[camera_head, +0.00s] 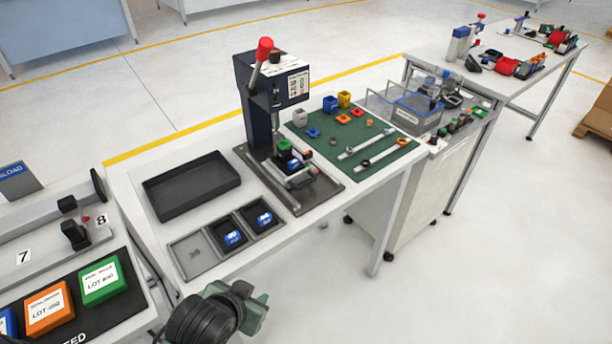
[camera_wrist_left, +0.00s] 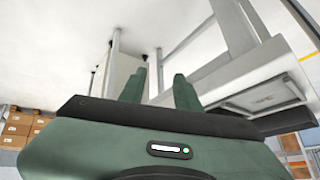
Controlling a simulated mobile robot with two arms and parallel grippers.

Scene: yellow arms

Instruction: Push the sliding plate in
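A dark blue press (camera_head: 272,95) with a red-knobbed lever stands on the white table. At its foot is a grey metal base plate (camera_head: 325,187). A small slide carriage, which looks like the sliding plate (camera_head: 300,180), sits on it, sticking out toward the table's front. A green piece (camera_head: 285,146) and a blue part are at the carriage. How far in the plate sits is hard to tell. My left gripper (camera_head: 255,308) is in front of the table edge, apart from the press. In the left wrist view its two green fingers (camera_wrist_left: 160,84) are apart with nothing between them. My right gripper is out of view.
A black empty tray (camera_head: 191,186) and a bin tray (camera_head: 193,256) with blue parts lie left of the press. A green mat (camera_head: 352,140) with small parts lies right. Coloured lot boxes (camera_head: 100,282) stand at the lower left. Open floor lies in front of the table.

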